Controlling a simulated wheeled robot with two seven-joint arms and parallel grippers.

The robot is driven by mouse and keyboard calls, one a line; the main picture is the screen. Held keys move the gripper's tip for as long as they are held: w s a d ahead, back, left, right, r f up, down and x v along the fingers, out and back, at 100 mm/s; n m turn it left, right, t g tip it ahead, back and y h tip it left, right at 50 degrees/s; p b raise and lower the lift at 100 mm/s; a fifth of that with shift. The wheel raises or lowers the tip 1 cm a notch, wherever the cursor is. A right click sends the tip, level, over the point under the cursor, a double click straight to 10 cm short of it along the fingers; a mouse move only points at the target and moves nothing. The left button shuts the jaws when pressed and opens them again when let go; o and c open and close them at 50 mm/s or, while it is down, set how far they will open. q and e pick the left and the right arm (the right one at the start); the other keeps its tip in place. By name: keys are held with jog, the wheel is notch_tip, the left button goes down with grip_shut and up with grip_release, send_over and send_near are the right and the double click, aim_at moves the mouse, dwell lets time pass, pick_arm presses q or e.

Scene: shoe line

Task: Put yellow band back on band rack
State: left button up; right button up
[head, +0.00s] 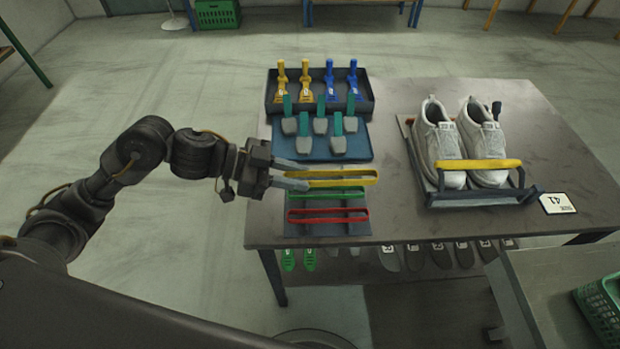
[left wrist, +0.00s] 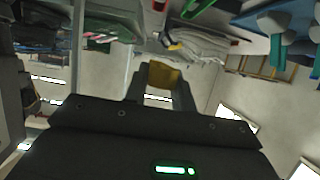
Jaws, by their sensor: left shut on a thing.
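My left gripper (head: 304,176) is shut on the left end of a yellow band (head: 345,183), a long flat loop. In the left wrist view the yellow band (left wrist: 165,77) shows between the two fingers. The band rack (head: 328,229) is a dark base at the table's front left, carrying a green band (head: 326,197) and a red band (head: 328,221). The held band is level, at the rack's rear side behind the green one; I cannot tell whether it touches the rack. My right gripper is not in view.
Behind the rack, a blue mat (head: 360,142) bears several teal-handled tools, and a dark tray (head: 272,106) holds yellow and blue tools. To the right, white shoes (head: 440,130) stand on a holder with another yellow bar (head: 478,164) across them. A card (head: 557,203) lies beside.

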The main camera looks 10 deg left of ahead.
pick_arm(q)
jog(key=w+f, duration=0.2)
jog(key=w, duration=0.1)
jog(key=w+a+f, duration=0.1)
jog(key=w+f, duration=0.2)
jog(key=w+a+f, duration=0.1)
jog(key=w+f, duration=0.1)
jog(key=w, duration=0.2)
jog(key=shift+f+b, duration=0.25)
jog(key=shift+b, duration=0.1)
jog(key=shift+w+a+f, duration=0.15)
jog(key=shift+w+f, duration=0.3)
jog(key=shift+f, duration=1.75)
